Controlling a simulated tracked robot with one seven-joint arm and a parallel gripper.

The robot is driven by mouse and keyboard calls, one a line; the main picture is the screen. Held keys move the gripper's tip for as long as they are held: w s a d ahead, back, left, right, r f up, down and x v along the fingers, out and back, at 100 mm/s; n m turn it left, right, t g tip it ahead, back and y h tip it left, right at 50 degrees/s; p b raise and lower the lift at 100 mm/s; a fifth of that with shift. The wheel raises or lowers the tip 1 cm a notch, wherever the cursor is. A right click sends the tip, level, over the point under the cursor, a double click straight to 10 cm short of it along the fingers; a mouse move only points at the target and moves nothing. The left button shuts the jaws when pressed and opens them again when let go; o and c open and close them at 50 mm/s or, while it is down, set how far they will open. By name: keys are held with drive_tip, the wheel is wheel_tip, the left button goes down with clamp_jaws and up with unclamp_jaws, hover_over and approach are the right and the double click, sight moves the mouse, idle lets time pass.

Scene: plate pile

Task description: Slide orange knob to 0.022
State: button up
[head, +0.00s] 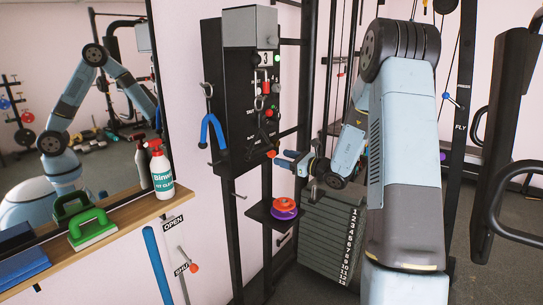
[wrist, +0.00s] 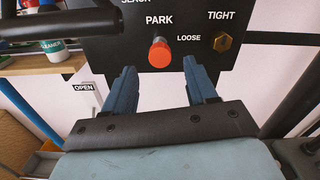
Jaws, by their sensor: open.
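An orange-red knob (wrist: 159,54) sticks out of the black panel (wrist: 110,55), below the word PARK and left of LOOSE. In the head view, an orange knob (head: 271,153) shows low on the panel. My gripper (head: 285,161) is right in front of it. In the wrist view my gripper (wrist: 160,77) is open, one finger each side of the knob's line, with nothing held. The knob appears just beyond the fingertips; I cannot tell whether they reach around it. Another orange knob (head: 194,267) is lower left by the SHUT label.
A brass hex knob (wrist: 223,42) is right of the orange one, near the right finger. Below is a small shelf with orange and purple discs (head: 284,208). A numbered weight stack (head: 333,235) stands beneath my arm.

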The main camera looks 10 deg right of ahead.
sight(274, 155)
drive_tip(key=shift+x, duration=3.15)
clamp_jaws()
